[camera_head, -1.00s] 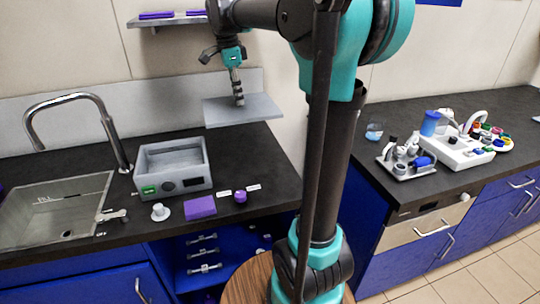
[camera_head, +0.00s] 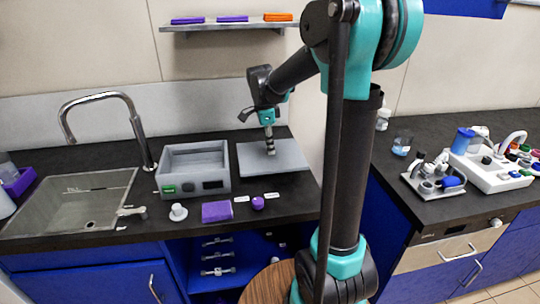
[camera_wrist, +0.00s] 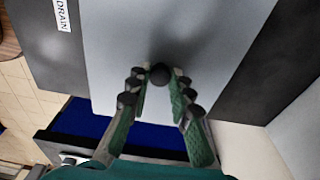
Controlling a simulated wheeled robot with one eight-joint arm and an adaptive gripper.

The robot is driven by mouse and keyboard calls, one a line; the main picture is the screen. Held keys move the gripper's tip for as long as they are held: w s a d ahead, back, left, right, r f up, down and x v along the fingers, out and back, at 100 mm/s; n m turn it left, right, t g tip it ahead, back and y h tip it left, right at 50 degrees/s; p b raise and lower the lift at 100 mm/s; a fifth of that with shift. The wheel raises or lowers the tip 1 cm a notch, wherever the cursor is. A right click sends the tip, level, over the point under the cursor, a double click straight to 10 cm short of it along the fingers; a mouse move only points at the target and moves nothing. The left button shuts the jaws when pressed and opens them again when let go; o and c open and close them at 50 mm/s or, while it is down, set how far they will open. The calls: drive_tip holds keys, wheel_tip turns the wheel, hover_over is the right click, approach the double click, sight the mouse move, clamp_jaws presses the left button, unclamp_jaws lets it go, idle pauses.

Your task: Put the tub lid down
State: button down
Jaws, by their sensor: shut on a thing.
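The tub lid (camera_head: 290,158) is a flat grey plate. In the head view it is level, on or just above the dark counter, right of the grey tub (camera_head: 190,187); I cannot tell whether it touches the counter. My gripper (camera_head: 270,150) points down at the middle of the lid and is shut on its knob. In the wrist view the pale lid (camera_wrist: 215,45) fills the middle, and the dark round knob (camera_wrist: 160,73) sits between the fingertips of my gripper (camera_wrist: 160,82). The open-topped tub has a green display on its front.
A sink (camera_head: 70,203) with a tap (camera_head: 140,130) is left of the tub. A white knob piece (camera_head: 178,212), a purple block (camera_head: 216,212) and a purple round piece (camera_head: 258,203) lie along the counter's front. A shelf (camera_head: 228,27) hangs on the wall behind.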

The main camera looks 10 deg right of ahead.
sight(266, 155)
drive_tip(key=shift+f, duration=2.05)
drive_tip(key=shift+f, duration=0.1)
drive_tip(key=c, duration=1.4)
unclamp_jaws()
drive_tip(key=shift+o, duration=0.2)
wheel_tip(266, 155, up, 12)
drive_tip(key=a, duration=0.1)
drive_tip(key=shift+a, duration=0.25)
